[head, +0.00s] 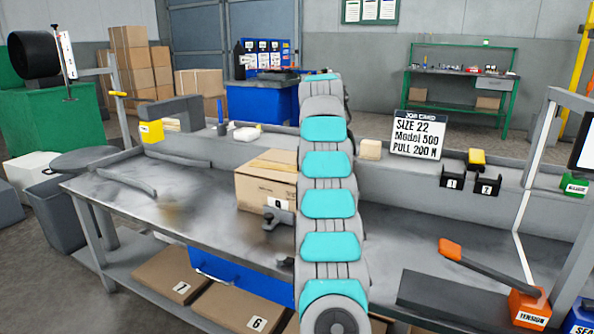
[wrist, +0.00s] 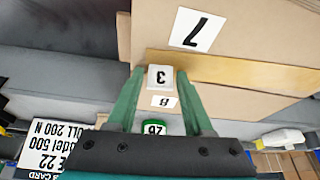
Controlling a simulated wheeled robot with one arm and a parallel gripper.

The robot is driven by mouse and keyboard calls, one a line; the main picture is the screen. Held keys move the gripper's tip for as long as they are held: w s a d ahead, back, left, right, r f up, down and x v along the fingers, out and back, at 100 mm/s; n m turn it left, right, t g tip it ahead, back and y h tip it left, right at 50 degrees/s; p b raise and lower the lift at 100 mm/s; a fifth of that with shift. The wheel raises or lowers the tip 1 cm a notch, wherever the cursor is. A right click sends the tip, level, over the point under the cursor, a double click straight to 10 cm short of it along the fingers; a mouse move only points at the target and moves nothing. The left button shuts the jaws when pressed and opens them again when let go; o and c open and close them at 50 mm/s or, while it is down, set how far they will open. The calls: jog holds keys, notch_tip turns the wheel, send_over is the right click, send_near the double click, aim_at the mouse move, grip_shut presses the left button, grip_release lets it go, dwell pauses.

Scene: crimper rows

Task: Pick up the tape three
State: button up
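The tape three is a small pale block marked 3 (wrist: 160,77), seen upside down in the wrist view. It lies between the tips of the two green fingers of my gripper (wrist: 160,72), in front of cardboard. The fingers stand apart on either side of it, and narrow gaps seem to show. Whether either finger touches it is hard to tell. In the head view my own arm hides the gripper, and I cannot make out the tape there.
A cardboard box marked 7 (wrist: 197,30) is close beyond the fingertips. In the head view, a carton (head: 262,190) stands left of my arm, and a job card (head: 418,135) and black bins (head: 486,185) are right.

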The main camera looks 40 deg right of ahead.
grip_shut()
jog(key=shift+r, duration=0.15)
dwell(0.4)
